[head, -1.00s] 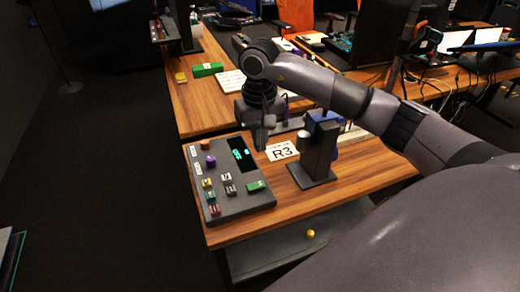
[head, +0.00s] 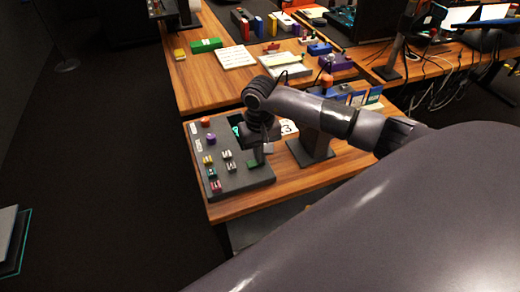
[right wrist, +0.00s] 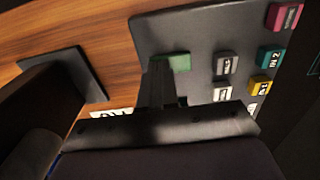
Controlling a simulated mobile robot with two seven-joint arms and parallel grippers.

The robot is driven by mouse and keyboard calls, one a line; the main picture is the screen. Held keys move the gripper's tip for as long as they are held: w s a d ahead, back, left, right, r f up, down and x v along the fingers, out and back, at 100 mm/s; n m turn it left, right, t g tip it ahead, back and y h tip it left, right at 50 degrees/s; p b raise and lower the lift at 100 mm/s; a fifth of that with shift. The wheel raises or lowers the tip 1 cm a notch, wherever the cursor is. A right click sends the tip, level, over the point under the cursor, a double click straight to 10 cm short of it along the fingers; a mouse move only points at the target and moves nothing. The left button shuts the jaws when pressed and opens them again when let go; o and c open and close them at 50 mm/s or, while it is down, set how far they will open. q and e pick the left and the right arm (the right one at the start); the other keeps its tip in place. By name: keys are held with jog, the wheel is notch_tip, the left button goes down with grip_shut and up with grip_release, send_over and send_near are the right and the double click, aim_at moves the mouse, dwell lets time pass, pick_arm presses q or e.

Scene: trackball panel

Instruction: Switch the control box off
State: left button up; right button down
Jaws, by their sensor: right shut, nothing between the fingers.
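The control box (head: 232,180) is a dark grey sloped panel at the near left of the wooden table. My right gripper (head: 261,151) is shut and empty over the box's right side. In the right wrist view its fingertips (right wrist: 161,68) overlap the green switch's edge; I cannot tell whether they touch. My arm partly hides the display. My left gripper is not in view.
Books, boxes and a keyboard (head: 237,57) fill the table behind.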

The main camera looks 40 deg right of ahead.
jog(key=shift+d+f+b, duration=0.1)
jog(key=shift+f+b, duration=0.2)
jog(key=shift+b, duration=0.3)
jog(key=shift+s+r, duration=0.1)
jog(key=shift+r, duration=0.05)
jog(key=shift+w+a+r, duration=0.15)
jog(key=shift+w+a, duration=0.1)
jog(key=shift+a, duration=0.55)
jog(key=shift+r, duration=0.15)
